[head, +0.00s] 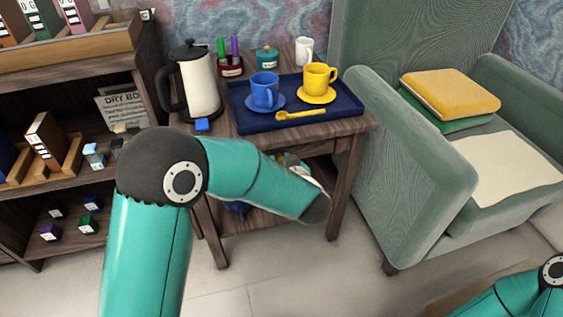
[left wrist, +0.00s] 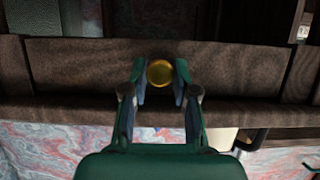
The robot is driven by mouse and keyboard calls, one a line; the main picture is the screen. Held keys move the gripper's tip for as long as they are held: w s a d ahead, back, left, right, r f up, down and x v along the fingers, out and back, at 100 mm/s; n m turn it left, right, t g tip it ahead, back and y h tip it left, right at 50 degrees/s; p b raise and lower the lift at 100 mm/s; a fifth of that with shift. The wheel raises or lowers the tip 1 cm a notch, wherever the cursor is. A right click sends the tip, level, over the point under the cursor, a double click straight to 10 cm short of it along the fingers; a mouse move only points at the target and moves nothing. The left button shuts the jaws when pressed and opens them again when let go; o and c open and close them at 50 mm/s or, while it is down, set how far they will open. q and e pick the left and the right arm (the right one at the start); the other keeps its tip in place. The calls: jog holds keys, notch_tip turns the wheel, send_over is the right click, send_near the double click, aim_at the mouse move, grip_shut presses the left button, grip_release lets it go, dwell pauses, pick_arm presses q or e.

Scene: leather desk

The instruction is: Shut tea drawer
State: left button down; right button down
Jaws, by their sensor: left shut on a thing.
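The drawer front (left wrist: 85,68) is a wide dark brown wooden panel in the left wrist view, with a round brass knob (left wrist: 160,73) at its middle. My left gripper (left wrist: 160,82) is shut on the knob, one finger on each side of it. In the head view the small wooden tea table (head: 355,125) stands in the middle, and my left arm covers most of its front. The drawer front and left fingertips are hidden there. How far the drawer stands out is not clear. My right gripper is not in view; only part of my right arm shows at bottom right.
On the table stand a blue tray (head: 345,108), a blue cup (head: 265,90), a yellow cup (head: 319,76) and a kettle (head: 200,80). A green armchair (head: 400,170) is close on the right, a dark shelf (head: 85,75) on the left. Floor in front is free.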

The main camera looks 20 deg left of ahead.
pick_arm(q)
jog(key=c, duration=0.9)
grip_release()
jog(key=shift+w+a, duration=0.15)
jog(key=shift+a, duration=0.05)
jog(key=shift+d, duration=0.1)
jog(key=v, duration=1.2)
jog(key=shift+f, duration=0.1)
